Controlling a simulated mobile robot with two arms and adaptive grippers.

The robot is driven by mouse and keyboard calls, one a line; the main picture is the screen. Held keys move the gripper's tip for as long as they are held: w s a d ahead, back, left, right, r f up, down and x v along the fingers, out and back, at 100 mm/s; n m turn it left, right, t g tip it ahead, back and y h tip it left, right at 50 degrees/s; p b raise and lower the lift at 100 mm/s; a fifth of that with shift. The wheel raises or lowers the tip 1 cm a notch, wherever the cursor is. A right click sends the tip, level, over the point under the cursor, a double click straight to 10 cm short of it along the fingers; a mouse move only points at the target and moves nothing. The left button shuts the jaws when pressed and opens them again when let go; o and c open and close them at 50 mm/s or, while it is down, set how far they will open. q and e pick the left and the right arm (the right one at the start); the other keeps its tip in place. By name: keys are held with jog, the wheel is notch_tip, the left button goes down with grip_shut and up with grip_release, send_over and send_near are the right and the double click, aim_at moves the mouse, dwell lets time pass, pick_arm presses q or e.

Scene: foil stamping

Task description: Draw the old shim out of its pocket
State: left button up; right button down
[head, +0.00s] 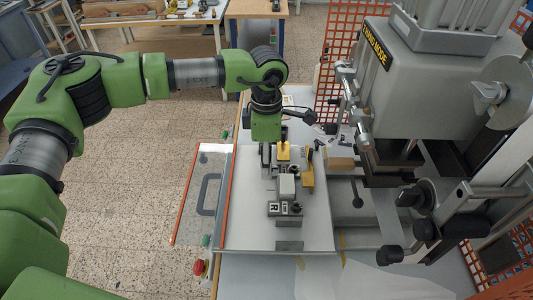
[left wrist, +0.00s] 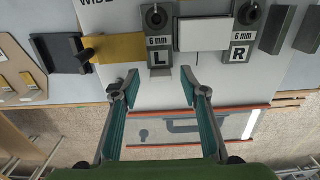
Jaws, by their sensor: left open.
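My left gripper (left wrist: 157,88) is open and empty, its two fingers apart in the left wrist view. In the head view its green wrist (head: 266,127) is over the far end of the fixture. In the left wrist view a grey block marked L, 6 mm (left wrist: 159,58) lies just beyond the fingertips. A matching block marked R (left wrist: 240,55) is to its right, with a pale block (left wrist: 203,34) between them. A yellow bar (left wrist: 115,47) lies left of the L block. I cannot tell which piece is the old shim.
The press (head: 420,85) stands close on the right, with levers and knobs (head: 390,255) near the worktop. A clear panel with orange edges (head: 184,205) is at the left. A red button (head: 199,267) is at the front left. Dark bars (left wrist: 277,29) lie right of R.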

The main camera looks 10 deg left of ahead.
pick_arm(q)
grip_shut()
jog(key=shift+s+a+b, duration=0.15)
jog(key=shift+s+a, duration=0.05)
jog(key=shift+a, duration=0.6)
jog(key=shift+s+a+b, duration=0.15)
jog(key=shift+a, duration=0.7)
jog(key=shift+s+a+b, duration=0.15)
jog(key=shift+s+a, duration=0.05)
jog(key=shift+a, duration=0.6)
jog(key=shift+r, duration=0.1)
jog(key=shift+s+a+r+p, duration=0.15)
jog(key=shift+a+r+p, duration=0.1)
jog(key=shift+a+r, duration=0.5)
jog(key=shift+s+a+r+p, duration=0.15)
jog(key=shift+a+r+p, duration=0.05)
jog(key=shift+a+r, duration=0.5)
